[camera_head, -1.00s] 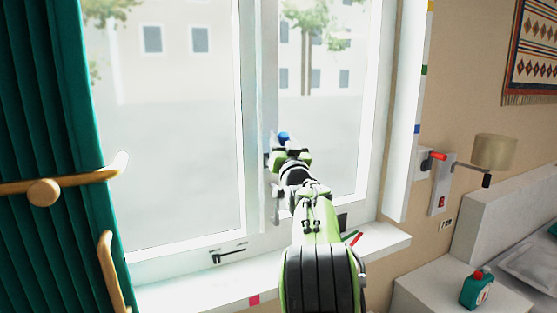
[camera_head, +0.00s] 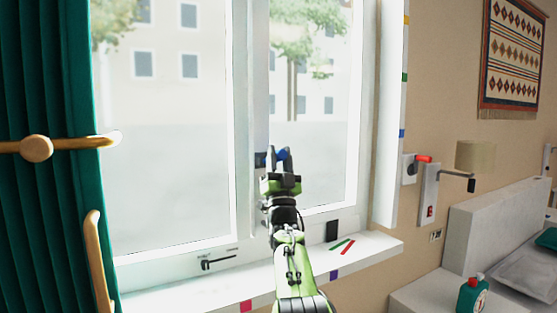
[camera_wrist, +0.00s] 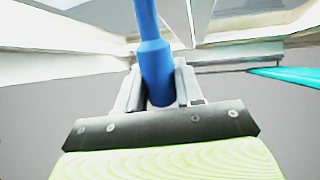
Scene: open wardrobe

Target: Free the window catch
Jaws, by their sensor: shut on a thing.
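The window catch's handle appears to be the blue rod (camera_wrist: 155,62) between my fingers in the wrist view. It runs up out of the frame, and its lower end is between the jaws. A small bit of blue (camera_head: 283,154) shows between my fingertips in the head view. My gripper (camera_wrist: 160,88) is shut on this blue rod. In the head view my gripper (camera_head: 281,160) points up in front of the central window post (camera_head: 257,90). The catch's mount is mostly hidden behind my gripper.
The white sill (camera_head: 365,252) lies below, with small coloured marks. A green curtain (camera_head: 45,220) with wooden holders (camera_head: 37,148) is at left. A wall lamp (camera_head: 475,157), switch plate (camera_head: 429,190) and bedside top with a green bottle (camera_head: 472,295) are at right.

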